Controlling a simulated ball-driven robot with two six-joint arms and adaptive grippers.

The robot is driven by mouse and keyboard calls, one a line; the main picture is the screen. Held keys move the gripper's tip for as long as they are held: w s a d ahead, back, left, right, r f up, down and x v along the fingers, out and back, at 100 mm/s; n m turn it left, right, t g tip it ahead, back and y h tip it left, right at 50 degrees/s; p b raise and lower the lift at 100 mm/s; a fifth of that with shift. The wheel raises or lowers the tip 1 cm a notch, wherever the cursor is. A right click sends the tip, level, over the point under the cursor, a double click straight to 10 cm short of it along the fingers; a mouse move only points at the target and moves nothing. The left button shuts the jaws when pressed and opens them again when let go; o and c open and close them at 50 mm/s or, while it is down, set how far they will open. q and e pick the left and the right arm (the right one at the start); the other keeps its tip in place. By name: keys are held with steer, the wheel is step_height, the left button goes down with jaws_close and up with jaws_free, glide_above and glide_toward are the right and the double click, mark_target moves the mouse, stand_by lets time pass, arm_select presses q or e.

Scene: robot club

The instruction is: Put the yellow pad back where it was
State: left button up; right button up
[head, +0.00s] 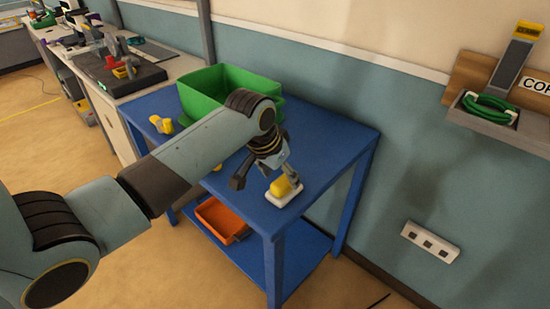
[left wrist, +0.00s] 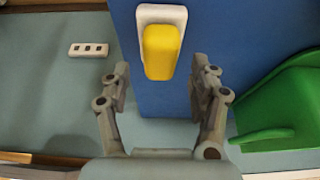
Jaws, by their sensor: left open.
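The yellow pad (head: 284,187) rests on a small white base (head: 284,200) near the front right corner of the blue table. The pad also shows in the left wrist view (left wrist: 161,52), with the white base (left wrist: 160,13) around its upper end. My left gripper (head: 264,178) is open just above and beside the pad. In the left wrist view, the two fingertips (left wrist: 160,68) are spread on either side of the pad's near end, with gaps on both sides. Nothing is between the fingers in a grip. My right gripper is not in view.
A green bin (head: 228,80) stands at the back of the blue table (head: 335,140). A yellow object (head: 162,125) lies at its left edge. An orange tray (head: 220,220) is on the lower shelf. A wall shelf (head: 490,118) holds a green coil.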

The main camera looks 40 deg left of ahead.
arm_select(q)
steer(key=v, duration=0.9)
steer(key=shift+p, duration=0.3)
steer(key=shift+s, duration=0.1)
